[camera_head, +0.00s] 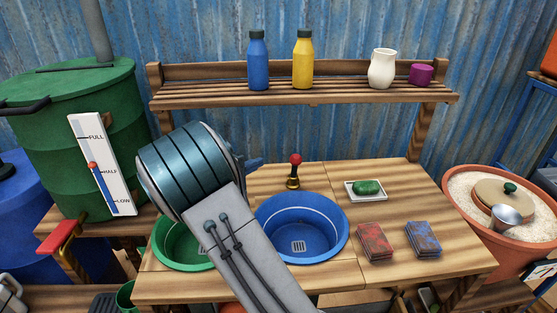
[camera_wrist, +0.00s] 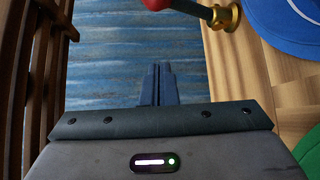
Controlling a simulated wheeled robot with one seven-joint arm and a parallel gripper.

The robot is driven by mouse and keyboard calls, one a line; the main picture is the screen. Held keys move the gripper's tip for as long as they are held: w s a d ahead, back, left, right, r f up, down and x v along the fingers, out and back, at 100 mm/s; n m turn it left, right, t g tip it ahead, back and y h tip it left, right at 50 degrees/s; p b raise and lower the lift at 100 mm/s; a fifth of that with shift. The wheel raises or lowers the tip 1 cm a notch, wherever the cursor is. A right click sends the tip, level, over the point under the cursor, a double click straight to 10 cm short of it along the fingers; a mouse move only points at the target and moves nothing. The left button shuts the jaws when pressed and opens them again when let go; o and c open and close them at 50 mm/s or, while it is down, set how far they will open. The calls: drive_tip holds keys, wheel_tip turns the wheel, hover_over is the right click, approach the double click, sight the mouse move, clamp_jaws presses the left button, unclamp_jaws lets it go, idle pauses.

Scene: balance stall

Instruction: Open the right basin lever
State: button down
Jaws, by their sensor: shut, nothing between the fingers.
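The right basin (camera_head: 300,240) is a blue round bowl with a grate drain, set in the wooden counter.
The green left basin (camera_head: 175,250) is partly behind my arm. A wooden shelf (camera_head: 220,97) with bottles runs along the back wall. A soap dish (camera_head: 352,196) and two sponges (camera_head: 374,243) lie right of the blue basin. Bare counter surrounds the lever.

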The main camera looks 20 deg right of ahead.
sight(294, 169)
drive_tip(key=d+p, duration=0.1)
drive_tip(key=d, duration=0.8)
drive_tip(key=shift+w+d+f+p, duration=0.15)
drive_tip(key=shift+w+p, duration=0.05)
drive_tip(key=shift+p, duration=0.2)
drive_tip(key=shift+f+b, duration=0.15)
drive_tip(key=shift+b, duration=0.15)
